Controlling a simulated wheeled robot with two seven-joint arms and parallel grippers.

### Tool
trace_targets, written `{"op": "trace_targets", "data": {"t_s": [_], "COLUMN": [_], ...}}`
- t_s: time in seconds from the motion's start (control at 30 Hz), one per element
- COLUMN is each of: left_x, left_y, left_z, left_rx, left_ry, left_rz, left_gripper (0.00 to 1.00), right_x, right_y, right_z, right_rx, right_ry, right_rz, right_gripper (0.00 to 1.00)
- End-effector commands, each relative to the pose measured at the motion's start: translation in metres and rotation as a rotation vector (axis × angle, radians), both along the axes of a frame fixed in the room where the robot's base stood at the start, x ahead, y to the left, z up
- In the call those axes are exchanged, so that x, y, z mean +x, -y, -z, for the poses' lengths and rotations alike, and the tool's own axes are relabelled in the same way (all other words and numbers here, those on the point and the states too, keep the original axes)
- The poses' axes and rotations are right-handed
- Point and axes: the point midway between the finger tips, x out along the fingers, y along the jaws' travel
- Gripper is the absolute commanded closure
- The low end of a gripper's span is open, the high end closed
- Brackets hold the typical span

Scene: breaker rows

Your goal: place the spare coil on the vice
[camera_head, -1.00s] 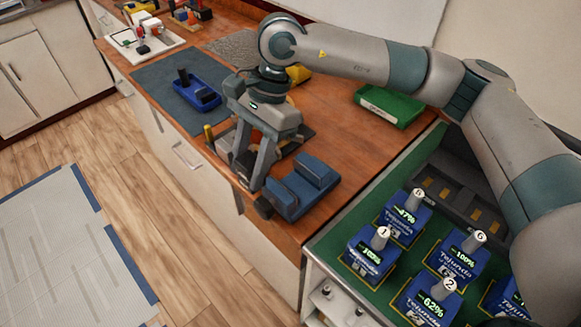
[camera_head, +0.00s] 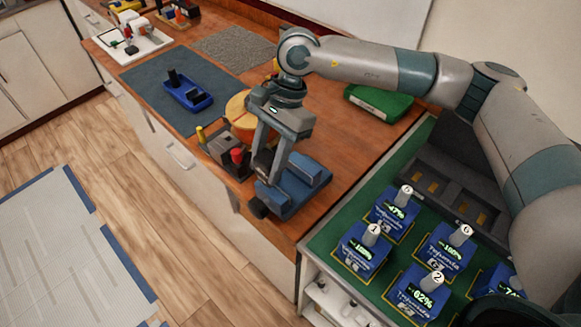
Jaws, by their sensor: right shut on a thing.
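The blue vice (camera_head: 309,170) stands at the front edge of the wooden worktop, with its dark handle end towards the front. My right gripper (camera_head: 268,168) reaches down at the left side of the vice and overlaps it in the picture. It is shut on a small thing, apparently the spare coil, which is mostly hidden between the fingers. I cannot tell whether that thing touches the vice. My left gripper is not in view.
A block with red and yellow pegs (camera_head: 228,152) stands left of the vice. A blue tool (camera_head: 187,95) lies on a dark mat (camera_head: 150,72). A green box (camera_head: 378,103) is behind. Several numbered blue breakers (camera_head: 364,250) stand on the green surface at right.

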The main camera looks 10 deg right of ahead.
Motion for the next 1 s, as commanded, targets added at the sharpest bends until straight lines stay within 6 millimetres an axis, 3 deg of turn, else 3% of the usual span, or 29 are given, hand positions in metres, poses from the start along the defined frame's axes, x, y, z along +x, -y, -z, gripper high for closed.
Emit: {"op": "trace_targets", "data": {"t_s": [0.1, 0.33, 0.77, 1.0], "left_x": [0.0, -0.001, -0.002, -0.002], "left_y": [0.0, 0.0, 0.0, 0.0], "left_z": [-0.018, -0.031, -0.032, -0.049], "left_rx": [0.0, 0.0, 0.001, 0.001], "left_ry": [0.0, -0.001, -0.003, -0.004], "left_rz": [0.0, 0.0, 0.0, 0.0], "left_gripper": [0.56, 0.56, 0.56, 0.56], "right_x": [0.008, 0.018, 0.019, 0.018], "right_y": [0.023, 0.051, 0.056, 0.055], "right_z": [0.009, 0.03, 0.035, 0.052], "right_rx": [-0.002, 0.0, 0.001, 0.0], "right_ry": [-0.003, -0.001, 0.001, -0.002], "right_rz": [0.005, 0.002, -0.001, -0.001], "right_gripper": [0.97, 0.97, 0.97, 0.97]}}
